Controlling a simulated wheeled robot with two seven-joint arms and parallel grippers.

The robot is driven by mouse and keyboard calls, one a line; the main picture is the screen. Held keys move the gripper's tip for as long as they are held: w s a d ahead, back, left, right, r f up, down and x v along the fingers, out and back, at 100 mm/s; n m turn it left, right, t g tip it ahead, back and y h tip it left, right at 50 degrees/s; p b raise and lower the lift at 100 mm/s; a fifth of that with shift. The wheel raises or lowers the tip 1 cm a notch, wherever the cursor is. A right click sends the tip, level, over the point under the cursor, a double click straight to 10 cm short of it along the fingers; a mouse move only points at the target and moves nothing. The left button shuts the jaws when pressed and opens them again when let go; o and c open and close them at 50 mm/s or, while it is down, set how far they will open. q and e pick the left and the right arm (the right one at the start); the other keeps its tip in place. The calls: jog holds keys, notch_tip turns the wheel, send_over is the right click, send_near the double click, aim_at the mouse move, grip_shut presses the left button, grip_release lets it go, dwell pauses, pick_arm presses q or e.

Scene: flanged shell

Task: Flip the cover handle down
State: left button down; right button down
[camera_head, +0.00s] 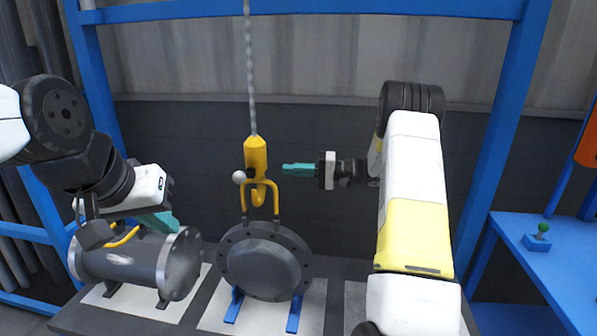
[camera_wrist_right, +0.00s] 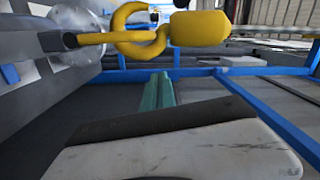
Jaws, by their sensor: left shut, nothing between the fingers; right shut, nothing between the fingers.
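The round dark grey cover (camera_head: 264,265) stands upright on blue supports, with bolt holes around its rim. Its yellow handle (camera_head: 275,191) stands up from the top edge; it also shows in the right wrist view (camera_wrist_right: 90,38). A yellow hook (camera_head: 256,153) hangs at the handle, also in the right wrist view (camera_wrist_right: 200,28); I cannot tell whether they touch. My left gripper (camera_head: 168,223) is shut and empty by the shell (camera_head: 130,262).
A chain (camera_head: 250,70) holds the hook from above. A blue frame (camera_head: 300,10) surrounds the work area. A blue bench (camera_head: 560,260) with a green-knobbed control (camera_head: 541,235) stands at right.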

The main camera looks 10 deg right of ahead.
jog(key=shift+s+a+f, duration=0.2)
jog(key=shift+s+a, duration=0.55)
jog(key=shift+a, duration=0.25)
jog(key=shift+s+a+f, duration=0.2)
jog(key=shift+s+a, duration=0.5)
jog(key=shift+a, duration=0.25)
jog(key=shift+s, duration=0.1)
